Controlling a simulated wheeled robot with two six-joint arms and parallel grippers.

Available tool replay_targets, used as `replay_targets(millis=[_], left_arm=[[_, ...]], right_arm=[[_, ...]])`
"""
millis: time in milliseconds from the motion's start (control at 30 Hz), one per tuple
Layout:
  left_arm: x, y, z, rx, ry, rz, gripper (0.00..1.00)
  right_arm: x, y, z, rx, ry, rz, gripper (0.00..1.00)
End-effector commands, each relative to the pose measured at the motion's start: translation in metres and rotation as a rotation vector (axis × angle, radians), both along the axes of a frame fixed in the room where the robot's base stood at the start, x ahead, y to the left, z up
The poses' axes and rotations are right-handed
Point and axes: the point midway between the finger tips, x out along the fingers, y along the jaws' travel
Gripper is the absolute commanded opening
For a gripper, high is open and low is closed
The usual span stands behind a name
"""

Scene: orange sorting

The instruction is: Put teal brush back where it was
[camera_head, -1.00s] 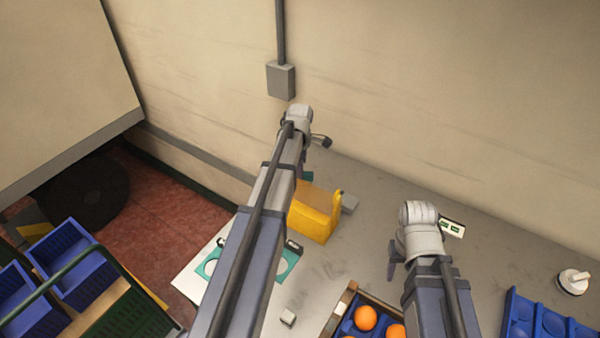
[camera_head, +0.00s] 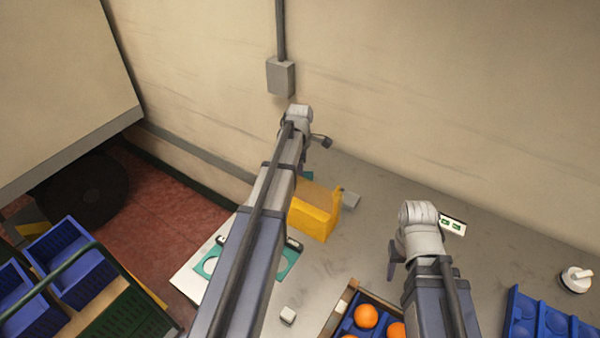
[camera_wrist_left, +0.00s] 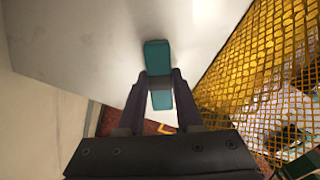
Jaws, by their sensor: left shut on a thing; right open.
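The teal brush (camera_wrist_left: 157,55) is between the fingers of my left gripper (camera_wrist_left: 160,84) in the left wrist view. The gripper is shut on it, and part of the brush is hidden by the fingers. In the head view, a small teal patch (camera_head: 309,176) shows beside my left arm, just behind the yellow mesh holder (camera_head: 314,222). The holder also shows at the right of the left wrist view (camera_wrist_left: 245,75). My right gripper (camera_head: 393,262) is open and empty above the table, right of the holder; its fingers are partly hidden.
A crate (camera_head: 336,312) with oranges is at the front, and a blue tray (camera_head: 520,315) lies at the right. A white-and-teal board (camera_head: 190,283) lies left, partly behind my left arm. The wall (camera_head: 430,90) rises behind.

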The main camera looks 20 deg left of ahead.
Motion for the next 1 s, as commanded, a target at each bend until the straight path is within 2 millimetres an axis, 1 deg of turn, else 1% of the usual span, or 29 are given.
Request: replay_targets(millis=[167,300,333,600,633,800,1000], left_arm=[[0.0000,0.0000,-0.0047,0.000,0.000,0.000,0.00],[0.0000,0.0001,-0.0046,0.000,0.000,0.000,0.00],[-0.0001,0.0000,-0.0048,0.000,0.000,0.000,0.36],[0.0000,0.0001,-0.0064,0.000,0.000,0.000,0.67],[0.0000,0.0001,-0.0065,0.000,0.000,0.000,0.69],[0.0000,0.0000,-0.0073,0.000,0.000,0.000,0.69],[0.0000,0.0000,-0.0081,0.000,0.000,0.000,0.91]], right_arm=[[0.0000,0.0000,-0.0047,0.000,0.000,0.000,0.50],[0.0000,0.0000,-0.0046,0.000,0.000,0.000,0.50],[0.0000,0.0000,-0.0048,0.000,0.000,0.000,0.50],[0.0000,0.0000,-0.0063,0.000,0.000,0.000,0.50],[0.0000,0.0000,-0.0065,0.000,0.000,0.000,0.50],[0.0000,0.0000,-0.0072,0.000,0.000,0.000,0.50],[0.0001,-0.0001,-0.0080,0.000,0.000,0.000,0.50]])
